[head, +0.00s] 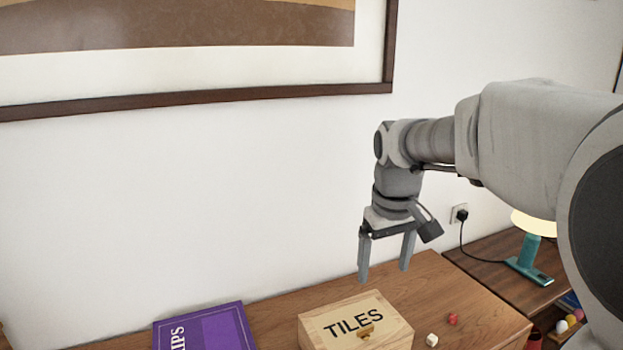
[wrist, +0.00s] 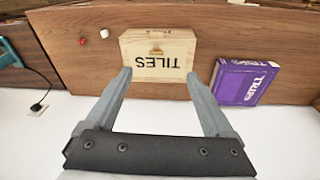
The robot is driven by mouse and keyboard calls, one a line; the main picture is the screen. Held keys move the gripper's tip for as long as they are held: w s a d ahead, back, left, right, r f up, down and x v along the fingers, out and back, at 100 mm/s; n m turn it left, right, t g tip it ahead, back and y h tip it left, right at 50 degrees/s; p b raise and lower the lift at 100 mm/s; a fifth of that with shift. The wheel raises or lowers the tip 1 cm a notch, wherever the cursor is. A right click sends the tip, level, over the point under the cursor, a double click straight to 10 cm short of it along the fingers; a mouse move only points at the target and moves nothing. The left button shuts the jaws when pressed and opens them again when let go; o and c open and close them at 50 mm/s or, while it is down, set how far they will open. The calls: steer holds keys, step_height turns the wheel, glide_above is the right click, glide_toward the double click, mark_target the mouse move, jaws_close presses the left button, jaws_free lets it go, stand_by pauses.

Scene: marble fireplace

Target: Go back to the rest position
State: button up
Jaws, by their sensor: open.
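My gripper (head: 385,272) hangs from my arm with its fingers pointing down, above the back of a wooden cabinet top. Its two fingers are apart with nothing between them; they also show in the wrist view (wrist: 160,85). A wooden box marked TILES (head: 352,318) sits closed on the cabinet top, below and in front of the gripper, not touching it. The box also shows upside down in the wrist view (wrist: 160,50), beyond the fingertips.
A purple book or box (head: 205,328) lies left of the TILES box. A white die (head: 431,340) and a red die (head: 452,319) lie to its right. A teal lamp (head: 530,258) stands on a lower surface at right. A framed picture (head: 200,97) hangs on the wall behind.

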steer(key=s+m+t, duration=0.3)
steer(key=s, duration=1.6)
steer(key=shift+s+d+f+t, duration=0.2)
steer(key=shift+s+f+t, duration=0.15)
steer(key=shift+f+t, duration=0.05)
